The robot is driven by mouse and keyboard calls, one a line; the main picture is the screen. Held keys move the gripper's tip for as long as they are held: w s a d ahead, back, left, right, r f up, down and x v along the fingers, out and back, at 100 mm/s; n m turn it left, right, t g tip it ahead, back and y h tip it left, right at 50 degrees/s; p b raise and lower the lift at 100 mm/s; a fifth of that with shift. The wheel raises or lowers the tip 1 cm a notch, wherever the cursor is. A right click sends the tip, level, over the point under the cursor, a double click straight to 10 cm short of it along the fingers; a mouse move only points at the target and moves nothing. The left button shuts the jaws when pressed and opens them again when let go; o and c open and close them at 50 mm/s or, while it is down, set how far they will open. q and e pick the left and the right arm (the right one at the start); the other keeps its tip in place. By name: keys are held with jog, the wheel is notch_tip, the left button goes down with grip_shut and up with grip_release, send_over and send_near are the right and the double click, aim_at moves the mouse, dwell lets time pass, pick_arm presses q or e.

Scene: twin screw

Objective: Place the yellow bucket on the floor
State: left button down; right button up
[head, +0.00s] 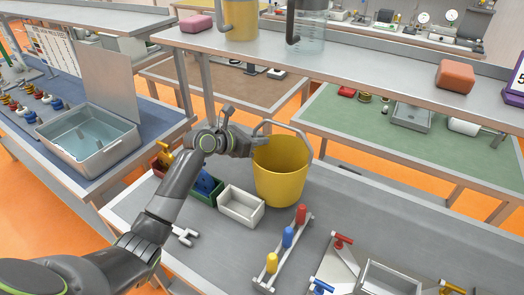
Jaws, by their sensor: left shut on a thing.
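The yellow bucket (281,173) is upright at the far edge of the grey workbench (322,220), with its grey handle (283,123) raised in an arch. My left arm comes in from the lower left, and its gripper (253,142) is shut on the bucket's handle at its left side. I cannot tell whether the bucket's base touches the bench. The orange floor (344,159) shows beyond the bench and between the tables. My right gripper is not in view.
A white bin (241,207) stands just left of the bucket, beside a green bin (207,190). A rack with red, blue and yellow handles (287,238) lies in front. A raised shelf (350,57) crosses behind. A metal basin (90,140) stands on the left table.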

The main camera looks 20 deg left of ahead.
aim_at(258, 150)
pick_arm(q)
jog(key=shift+f, duration=2)
jog(key=c, duration=1.5)
grip_release()
jog(key=shift+s, duration=0.1)
